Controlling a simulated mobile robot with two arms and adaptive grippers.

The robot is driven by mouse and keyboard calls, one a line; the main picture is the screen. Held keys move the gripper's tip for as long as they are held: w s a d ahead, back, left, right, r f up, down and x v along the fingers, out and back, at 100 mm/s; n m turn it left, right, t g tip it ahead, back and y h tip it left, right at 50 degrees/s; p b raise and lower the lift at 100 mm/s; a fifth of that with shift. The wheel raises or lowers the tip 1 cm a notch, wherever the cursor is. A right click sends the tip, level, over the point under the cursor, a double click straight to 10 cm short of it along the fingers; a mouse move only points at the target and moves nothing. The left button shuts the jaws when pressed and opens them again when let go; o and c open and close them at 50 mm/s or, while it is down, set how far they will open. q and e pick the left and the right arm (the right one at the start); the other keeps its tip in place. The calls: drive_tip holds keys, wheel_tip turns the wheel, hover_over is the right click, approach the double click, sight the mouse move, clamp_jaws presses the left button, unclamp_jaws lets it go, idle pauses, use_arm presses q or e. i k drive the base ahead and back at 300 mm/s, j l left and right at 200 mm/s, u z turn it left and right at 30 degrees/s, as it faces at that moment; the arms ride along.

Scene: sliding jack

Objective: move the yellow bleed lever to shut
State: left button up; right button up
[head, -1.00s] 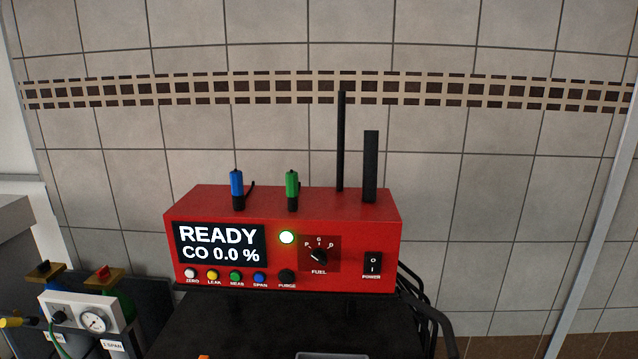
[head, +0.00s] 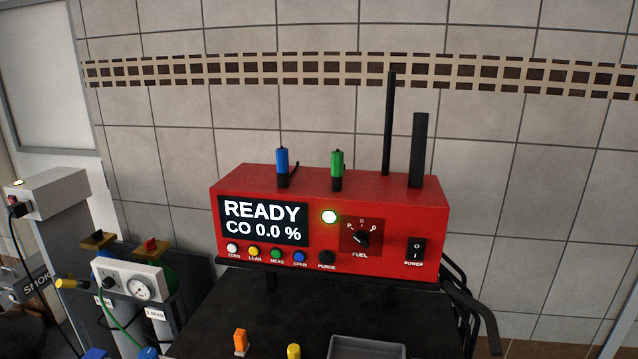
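A yellow-ended lever (head: 70,283) sticks out to the left from a white valve block (head: 130,281) at the lower left of the head view. It looks like the yellow bleed lever. It lies roughly level, and whether that is open or shut cannot be told. The block has a black knob (head: 109,283), a round gauge (head: 139,289) and a green hose. It sits in front of gas bottles with brown-topped valves. Neither of my grippers is in view.
A red analyser (head: 330,190) reading "READY CO 0.0 %" stands on a dark cart top (head: 210,325). An orange piece (head: 240,341), a yellow piece (head: 293,351) and a grey tray (head: 366,347) lie in front. A grey cabinet (head: 60,195) stands at the left.

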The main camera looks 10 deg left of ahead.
sight(82, 284)
drive_tip(key=u, duration=1.7)
drive_tip(key=i+j+z, duration=0.1)
drive_tip(key=z, duration=0.25)
drive_tip(key=i+j+z, duration=0.1)
drive_tip(key=z, duration=0.3)
drive_tip(key=j+z, duration=0.2)
drive_tip(key=z, duration=0.15)
drive_tip(key=i, duration=0.05)
